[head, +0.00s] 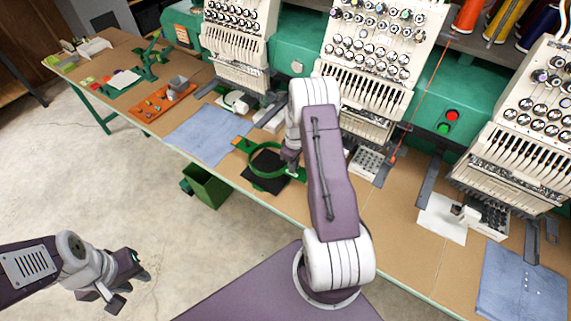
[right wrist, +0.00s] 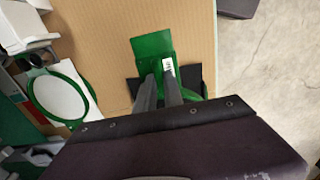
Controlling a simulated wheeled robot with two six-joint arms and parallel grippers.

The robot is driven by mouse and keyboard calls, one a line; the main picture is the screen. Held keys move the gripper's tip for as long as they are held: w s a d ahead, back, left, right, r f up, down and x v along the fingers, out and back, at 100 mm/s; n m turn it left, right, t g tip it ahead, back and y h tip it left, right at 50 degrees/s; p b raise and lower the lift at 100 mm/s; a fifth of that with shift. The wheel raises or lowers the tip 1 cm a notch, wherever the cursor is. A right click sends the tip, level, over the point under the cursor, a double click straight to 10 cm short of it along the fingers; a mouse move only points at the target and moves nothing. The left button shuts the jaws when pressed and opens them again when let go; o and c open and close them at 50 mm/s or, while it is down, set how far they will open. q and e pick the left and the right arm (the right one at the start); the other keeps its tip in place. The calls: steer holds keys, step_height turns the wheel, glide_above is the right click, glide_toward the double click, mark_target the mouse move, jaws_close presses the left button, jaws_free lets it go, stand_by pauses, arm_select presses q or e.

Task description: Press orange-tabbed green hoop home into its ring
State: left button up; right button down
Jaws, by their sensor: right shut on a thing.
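A green hoop (head: 268,148) with an orange patch at its left end is over a black cloth (head: 272,184) on the table. My right gripper (head: 291,166) is shut on the hoop's right side, partly hidden by my arm. In the right wrist view, its two fingers (right wrist: 160,90) reach down close together on green parts by a green plate (right wrist: 152,48) with a white label. My gripper body hides most of the hoop there, and I cannot tell how it sits in its ring. My left gripper (head: 108,288) is open and empty over the floor, away from the table.
A second green hoop with white cloth (right wrist: 62,96) is on the machine side. Blue cloth (head: 208,134) lies left of the work, and a green bin (head: 205,186) stands below the table edge. White embroidery heads (head: 362,75) line the back.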

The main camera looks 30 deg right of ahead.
steer(key=shift+w+f, duration=0.1)
steer(key=shift+f, duration=0.3)
step_height(320, 180, down, 4)
steer(key=b, duration=0.3)
steer(key=shift+r, duration=0.25)
steer(key=shift+f+b, duration=0.5)
steer(key=shift+f, duration=0.1)
steer(key=shift+s+a+f+b, duration=0.1)
steer(key=shift+s+f+b, duration=0.1)
steer(key=shift+f+b, duration=0.3)
steer(key=shift+w+f, duration=0.15)
stand_by(0.6)
